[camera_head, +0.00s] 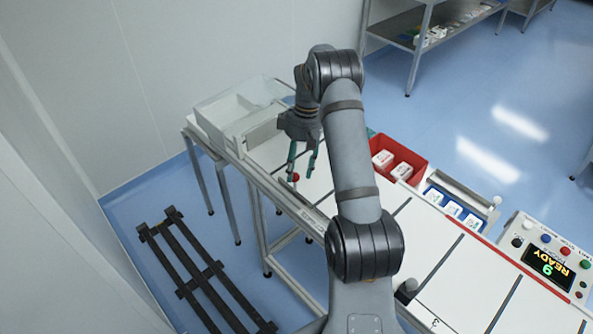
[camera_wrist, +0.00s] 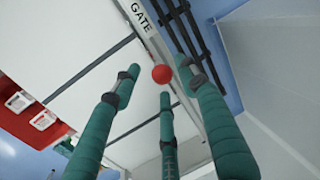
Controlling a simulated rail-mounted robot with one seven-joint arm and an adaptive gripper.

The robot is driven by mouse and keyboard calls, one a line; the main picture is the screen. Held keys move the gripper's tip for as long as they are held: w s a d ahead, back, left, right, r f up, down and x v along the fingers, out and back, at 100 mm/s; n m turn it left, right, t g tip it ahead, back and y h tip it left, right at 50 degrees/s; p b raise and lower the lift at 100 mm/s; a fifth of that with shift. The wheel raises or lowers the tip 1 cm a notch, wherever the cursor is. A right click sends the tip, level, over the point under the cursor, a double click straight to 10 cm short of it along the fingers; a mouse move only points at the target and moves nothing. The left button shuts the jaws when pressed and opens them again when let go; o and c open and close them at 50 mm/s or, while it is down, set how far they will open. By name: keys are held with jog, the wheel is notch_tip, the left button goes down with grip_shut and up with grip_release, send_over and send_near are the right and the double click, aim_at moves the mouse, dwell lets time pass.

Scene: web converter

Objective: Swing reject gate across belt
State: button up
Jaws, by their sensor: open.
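My gripper (camera_head: 303,164) is open above the far part of the white belt (camera_head: 432,230), fingers pointing down. A red ball knob (camera_head: 295,177) shows by its fingertips. In the wrist view the same red knob (camera_wrist: 162,74) lies between the spread teal fingers of my gripper (camera_wrist: 165,92); I cannot tell whether any finger touches it. A pale bar marked "GATE" (camera_wrist: 140,14) runs along the belt's side edge, near the knob. The join of knob and bar is partly hidden by the fingers. In the head view my arm covers part of the belt.
A red bin (camera_head: 416,177) and a blue bin (camera_head: 433,194), both holding white boxes, stand along the belt's right side. A control panel (camera_head: 548,262) shows READY. A pale tray (camera_head: 204,122) is at the belt's far end. A dark rack (camera_head: 190,258) lies on the floor.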

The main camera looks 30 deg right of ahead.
jog(key=shift+a+f, duration=0.25)
jog(key=shift+f, duration=0.7)
jog(key=shift+w, duration=0.1)
jog(key=shift+c, duration=1.4)
jog(key=c, duration=0.8)
grip_shut()
